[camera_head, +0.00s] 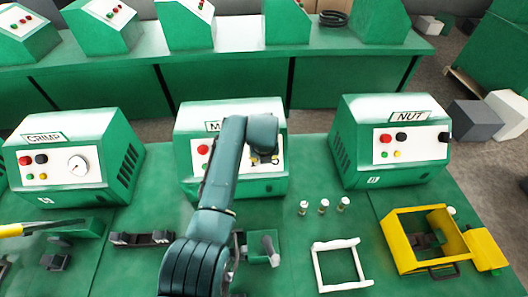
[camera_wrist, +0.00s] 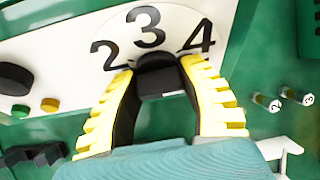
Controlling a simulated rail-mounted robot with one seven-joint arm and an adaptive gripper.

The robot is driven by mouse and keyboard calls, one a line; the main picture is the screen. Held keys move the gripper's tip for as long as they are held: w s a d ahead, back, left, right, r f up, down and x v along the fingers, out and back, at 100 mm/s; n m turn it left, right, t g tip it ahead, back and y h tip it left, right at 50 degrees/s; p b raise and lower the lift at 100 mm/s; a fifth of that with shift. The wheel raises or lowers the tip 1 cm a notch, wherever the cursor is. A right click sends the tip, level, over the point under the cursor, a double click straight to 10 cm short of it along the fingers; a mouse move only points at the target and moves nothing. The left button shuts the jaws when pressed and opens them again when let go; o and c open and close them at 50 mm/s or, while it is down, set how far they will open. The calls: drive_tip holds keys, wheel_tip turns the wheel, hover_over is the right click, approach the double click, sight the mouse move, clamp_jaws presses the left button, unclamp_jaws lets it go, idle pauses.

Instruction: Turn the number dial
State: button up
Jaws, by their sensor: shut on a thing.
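The number dial (camera_wrist: 157,80) is a black knob on a white panel, seen in the wrist view under the printed numbers 2, 3 and 4. My gripper (camera_wrist: 158,64) has yellow ribbed fingers, one on each side of the knob, and is shut on it. In the head view my gripper (camera_head: 262,160) is at the front panel of the middle green machine (camera_head: 228,108). My arm covers much of that panel there, and the dial is hidden. Which number the dial points to is hard to tell; its top sits below the 3.
The CRIMP machine (camera_head: 122,130) stands to the left and the NUT machine (camera_head: 372,165) to the right. A red button (camera_head: 203,149) is left of my arm.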

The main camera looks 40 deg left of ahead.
drive_tip(key=m+g+y+p, duration=0.1)
drive_tip(key=m+p, duration=0.1)
drive_tip(key=p, duration=0.1)
drive_tip(key=shift+s+m, duration=0.1)
drive_tip(key=shift+m, duration=0.2)
drive_tip(key=shift+p, duration=0.35)
drive_tip(key=shift+f+m+p, duration=0.15)
drive_tip(key=shift+m+p, duration=0.2)
drive_tip(key=shift+m, duration=0.05)
drive_tip(key=o, duration=1.2)
drive_tip(key=shift+r, duration=0.2)
